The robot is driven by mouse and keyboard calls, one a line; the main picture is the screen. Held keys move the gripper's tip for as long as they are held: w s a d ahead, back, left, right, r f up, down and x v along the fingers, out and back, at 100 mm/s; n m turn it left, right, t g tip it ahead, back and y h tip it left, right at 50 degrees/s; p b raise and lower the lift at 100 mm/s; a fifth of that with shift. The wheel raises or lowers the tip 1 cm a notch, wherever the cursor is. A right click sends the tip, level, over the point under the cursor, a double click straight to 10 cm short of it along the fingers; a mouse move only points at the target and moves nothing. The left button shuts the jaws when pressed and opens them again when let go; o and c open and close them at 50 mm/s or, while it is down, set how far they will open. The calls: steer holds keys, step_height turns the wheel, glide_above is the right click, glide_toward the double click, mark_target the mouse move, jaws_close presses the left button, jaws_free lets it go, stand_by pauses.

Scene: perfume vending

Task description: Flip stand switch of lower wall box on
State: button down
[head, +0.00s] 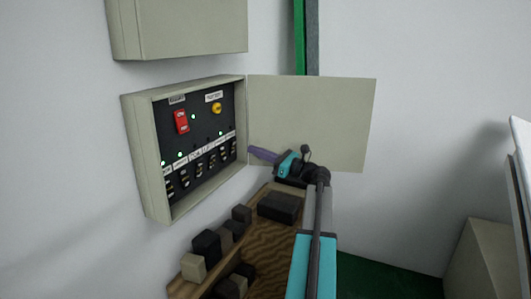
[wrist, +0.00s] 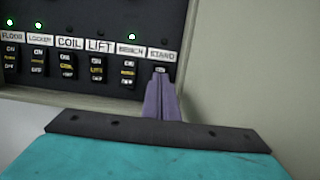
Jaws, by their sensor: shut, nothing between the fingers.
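The lower wall box (head: 147,160) hangs open on the wall, with a black panel of switches inside. In the wrist view the STAND label (wrist: 162,54) is the rightmost of the lower row. The stand switch (wrist: 160,69) below it shows only its top "ON" marking; my fingers hide the rest. No green light shows lit above STAND. My gripper (wrist: 160,78) is shut, its purple fingertips in front of the stand switch; I cannot tell whether they touch it. In the head view my gripper (head: 252,150) is at the box's right edge, by the door.
The box's open door (head: 315,115) stands to the right, just behind my gripper. Green lights show above FLOOR, LOCKER and BENCH (wrist: 130,49). An upper box (head: 180,28) hangs above. A wooden shelf (head: 262,245) with dark blocks lies below.

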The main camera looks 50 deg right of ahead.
mark_target(234, 141)
steer(key=shift+p+x, duration=1.05)
steer(key=shift+x, duration=1.95)
steer(key=shift+w+r, duration=0.2)
steer(key=shift+w, duration=0.1)
steer(key=shift+s, duration=0.1)
steer(key=shift+s+r+p, duration=0.2)
steer(key=shift+s+p, duration=0.1)
steer(key=shift+s, duration=0.25)
steer(key=s+d+r+b, duration=0.1)
steer(key=s, duration=0.5)
steer(key=s+d+r+b, duration=0.1)
steer(key=s+d, duration=0.1)
steer(key=s, duration=0.4)
steer(key=shift+r+b, duration=0.25)
steer(key=shift+b, duration=0.15)
steer(key=shift+d, duration=0.1)
